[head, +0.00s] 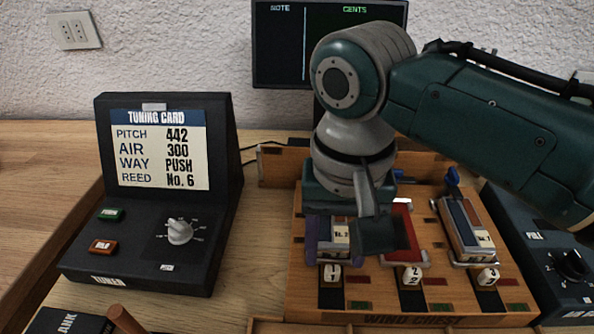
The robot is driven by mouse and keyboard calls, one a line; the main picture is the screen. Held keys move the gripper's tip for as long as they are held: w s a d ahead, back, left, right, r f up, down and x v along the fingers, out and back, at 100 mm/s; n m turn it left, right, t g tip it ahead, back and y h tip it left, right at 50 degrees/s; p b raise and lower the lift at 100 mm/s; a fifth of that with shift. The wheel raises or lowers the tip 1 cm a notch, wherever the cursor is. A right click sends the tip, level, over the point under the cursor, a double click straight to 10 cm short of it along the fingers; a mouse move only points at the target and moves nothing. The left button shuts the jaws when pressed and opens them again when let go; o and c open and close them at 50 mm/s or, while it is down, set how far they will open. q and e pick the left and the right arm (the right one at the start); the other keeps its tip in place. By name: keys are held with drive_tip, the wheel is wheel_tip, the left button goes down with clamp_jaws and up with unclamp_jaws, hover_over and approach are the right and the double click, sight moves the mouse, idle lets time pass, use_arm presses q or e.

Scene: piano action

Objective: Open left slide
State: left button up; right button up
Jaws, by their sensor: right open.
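The wooden wind chest (428,321) stands on the table at centre right, with stations marked by white blocks 1 (330,273), 2 (412,276) and 3 (487,277). The left station holds a purple-sided block with a cream label (341,238), partly covered by my gripper. The middle station shows a red piece (403,215). My right gripper (375,225) is open, pointing down over the left and middle stations. Its fingers look empty; I cannot tell whether they touch anything. The left slide cannot be made out clearly. My left gripper is out of view.
A black tuner (140,260) with a tuning card (158,150) stands at left. A dark control box (560,262) stands at right, close to the chest. A screen (278,45) is behind my right arm. A wooden handle (124,318) shows at bottom left.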

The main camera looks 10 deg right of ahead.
sight(333, 268)
drive_tip(key=shift+f+b, duration=0.3)
drive_tip(key=shift+f, duration=1.45)
drive_tip(key=shift+c, duration=0.2)
clamp_jaws()
